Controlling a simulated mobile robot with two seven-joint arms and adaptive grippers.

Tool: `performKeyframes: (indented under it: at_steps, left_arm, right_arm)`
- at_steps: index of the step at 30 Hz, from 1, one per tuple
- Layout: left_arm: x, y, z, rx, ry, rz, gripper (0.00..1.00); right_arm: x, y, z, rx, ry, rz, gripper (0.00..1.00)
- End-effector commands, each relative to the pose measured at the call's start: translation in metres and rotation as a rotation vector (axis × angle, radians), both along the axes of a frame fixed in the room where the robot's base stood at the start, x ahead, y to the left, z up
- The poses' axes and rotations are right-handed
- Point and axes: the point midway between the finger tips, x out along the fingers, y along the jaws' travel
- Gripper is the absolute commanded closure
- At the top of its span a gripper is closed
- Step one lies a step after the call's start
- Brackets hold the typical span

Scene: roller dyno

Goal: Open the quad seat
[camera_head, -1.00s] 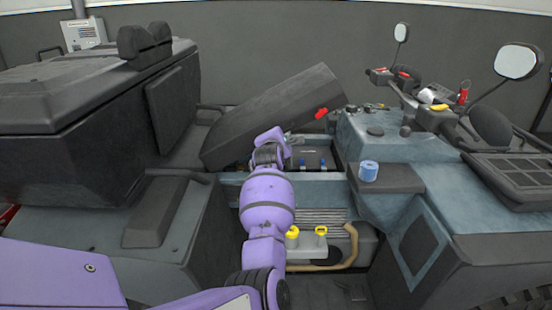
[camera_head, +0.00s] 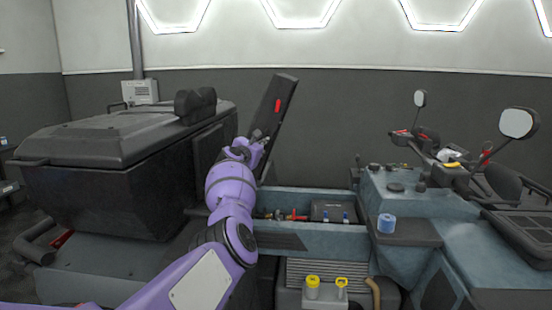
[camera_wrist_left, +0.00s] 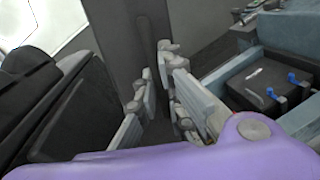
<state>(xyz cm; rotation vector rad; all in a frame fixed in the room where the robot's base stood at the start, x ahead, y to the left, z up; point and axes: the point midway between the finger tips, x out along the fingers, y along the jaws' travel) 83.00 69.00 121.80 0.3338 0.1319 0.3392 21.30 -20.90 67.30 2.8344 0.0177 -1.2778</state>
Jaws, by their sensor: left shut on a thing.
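The dark quad seat (camera_head: 275,108) stands steeply raised, nearly upright, with a red patch on its face. My left gripper (camera_head: 262,142) is at the seat's lower part, coming in from the left. In the left wrist view my left gripper's fingers (camera_wrist_left: 157,78) are shut on the dark seat (camera_wrist_left: 138,35), which lies between them. The compartment under the seat (camera_head: 285,235) is uncovered, with a dark battery-like box (camera_head: 333,211) and blue clips in it. My arm hides the seat's hinge end. My right gripper is not in view.
A large dark cargo box (camera_head: 120,150) stands left of the seat. Handlebars (camera_head: 445,160) and mirrors rise at the right. A blue roll (camera_head: 386,222) sits on the quad's body. Yellow caps (camera_head: 312,282) show below the compartment. Space above the compartment is clear.

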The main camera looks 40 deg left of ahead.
Motion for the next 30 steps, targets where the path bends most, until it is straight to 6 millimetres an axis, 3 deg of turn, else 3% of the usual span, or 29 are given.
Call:
performKeyframes:
  at_steps: [9, 23, 24, 26, 30]
  left_arm:
    - [-0.013, 0.027, 0.010, -0.081, -0.047, -0.002, 1.00]
    - [-0.014, 0.029, 0.009, -0.091, -0.051, -0.003, 1.00]
    - [-0.014, 0.029, 0.009, -0.092, -0.051, -0.003, 0.91]
    - [-0.014, 0.029, 0.009, -0.092, -0.050, -0.004, 0.83]
    - [-0.014, 0.029, 0.009, -0.091, -0.051, -0.003, 0.83]
  right_arm:
    - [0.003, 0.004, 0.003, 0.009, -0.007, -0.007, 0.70]
    - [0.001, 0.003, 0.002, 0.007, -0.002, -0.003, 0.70]
    - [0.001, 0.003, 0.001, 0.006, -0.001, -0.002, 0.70]
    - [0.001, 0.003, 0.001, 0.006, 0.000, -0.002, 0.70]
    - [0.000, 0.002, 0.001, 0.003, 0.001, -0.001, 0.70]
